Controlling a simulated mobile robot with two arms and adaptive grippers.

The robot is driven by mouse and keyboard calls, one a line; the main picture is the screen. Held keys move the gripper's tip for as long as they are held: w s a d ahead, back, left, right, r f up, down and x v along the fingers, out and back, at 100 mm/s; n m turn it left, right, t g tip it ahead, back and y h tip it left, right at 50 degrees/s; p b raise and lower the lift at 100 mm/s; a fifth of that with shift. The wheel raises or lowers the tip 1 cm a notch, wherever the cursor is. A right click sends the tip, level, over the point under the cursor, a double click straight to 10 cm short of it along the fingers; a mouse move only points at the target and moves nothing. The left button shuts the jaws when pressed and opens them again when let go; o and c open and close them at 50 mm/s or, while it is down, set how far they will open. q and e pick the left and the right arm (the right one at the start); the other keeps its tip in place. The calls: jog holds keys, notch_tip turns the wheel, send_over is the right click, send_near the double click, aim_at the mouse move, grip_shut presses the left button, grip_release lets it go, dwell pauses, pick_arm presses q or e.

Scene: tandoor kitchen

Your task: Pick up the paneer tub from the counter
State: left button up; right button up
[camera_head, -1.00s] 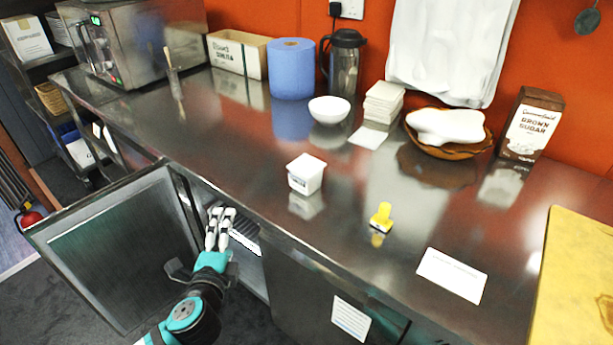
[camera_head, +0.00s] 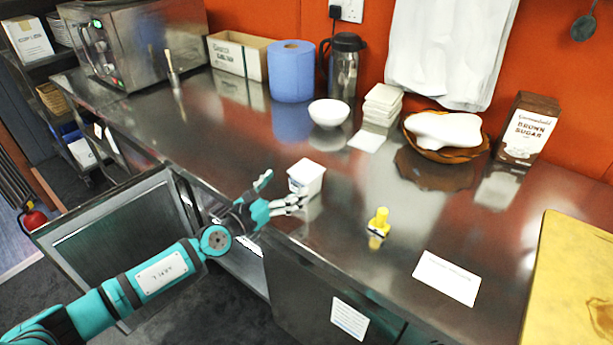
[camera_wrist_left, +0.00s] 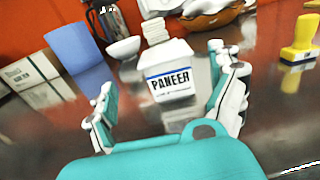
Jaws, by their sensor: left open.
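The paneer tub (camera_head: 306,177) is a small white tub standing upright on the steel counter (camera_head: 230,150), near its front edge. In the left wrist view the tub (camera_wrist_left: 166,75) faces me with its PANEER label, between and beyond the two fingers. My left gripper (camera_head: 281,193) is open and just in front of the tub, to its lower left in the head view. In the left wrist view its fingers (camera_wrist_left: 170,100) are spread apart on either side of the tub. I cannot tell whether they touch it. My right gripper is not in view.
A white bowl (camera_head: 329,112), stacked white squares (camera_head: 382,101) and a basket (camera_head: 450,153) stand behind. An open cabinet door (camera_head: 120,235) hangs below the counter. The counter around the tub is clear.

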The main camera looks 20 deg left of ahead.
aim_at(306, 169)
pick_arm(q)
jog(key=shift+x, duration=1.1)
jog(key=x, duration=0.5)
jog(key=shift+w+d, duration=0.1)
jog(key=shift+d, duration=0.4)
jog(key=shift+c, duration=1.1)
jog(key=shift+r, duration=0.1)
jog(key=c, duration=1.1)
